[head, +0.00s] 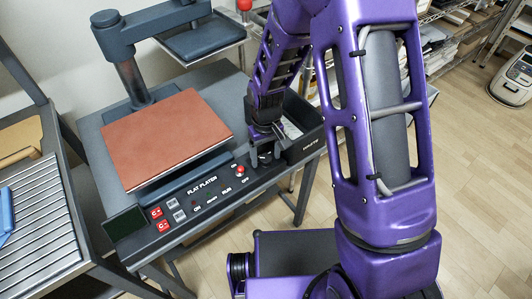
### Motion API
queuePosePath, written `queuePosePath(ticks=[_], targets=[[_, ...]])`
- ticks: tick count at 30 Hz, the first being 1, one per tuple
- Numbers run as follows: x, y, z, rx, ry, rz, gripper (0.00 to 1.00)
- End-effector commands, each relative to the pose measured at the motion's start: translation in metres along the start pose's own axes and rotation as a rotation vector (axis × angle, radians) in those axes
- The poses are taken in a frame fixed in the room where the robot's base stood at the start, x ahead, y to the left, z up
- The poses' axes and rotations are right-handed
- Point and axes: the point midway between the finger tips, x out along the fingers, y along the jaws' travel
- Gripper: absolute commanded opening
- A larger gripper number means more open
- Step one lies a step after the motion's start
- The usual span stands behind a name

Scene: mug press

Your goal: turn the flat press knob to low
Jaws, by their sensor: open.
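The flat press (168,135) stands on a grey table, with a reddish-brown platen on top. Its dark front panel (187,206) is lettered FLAT PLATEN and carries red and grey buttons, small lamps and a red button (240,170) at its right part. My gripper (265,154) points down over the right end of this panel, right of the red button. It is open around or just above a small dark round part there, which looks like the knob. The gripper mostly hides this part. Its setting and any contact cannot be made out.
A black bin (304,143) lettered WASTE hangs close to the right of my gripper. The press's raised upper plate (200,42) is swung back behind the platen. A rack (38,225) with a blue item stands at left. The wooden floor at right is largely clear.

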Motion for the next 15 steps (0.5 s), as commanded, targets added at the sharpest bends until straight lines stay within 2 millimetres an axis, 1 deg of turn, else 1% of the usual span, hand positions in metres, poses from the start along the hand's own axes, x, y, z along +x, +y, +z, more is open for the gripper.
queuePosePath(ticks=[4,7,11,15], targets=[[-0.009,0.0,-0.001,0.0,0.002,0.0,0.74],[-0.024,0.0,-0.001,0.0,0.005,0.001,0.74],[-0.055,0.0,-0.001,0.0,0.005,0.001,0.74],[-0.09,0.001,-0.001,0.002,0.006,0.001,0.74]])
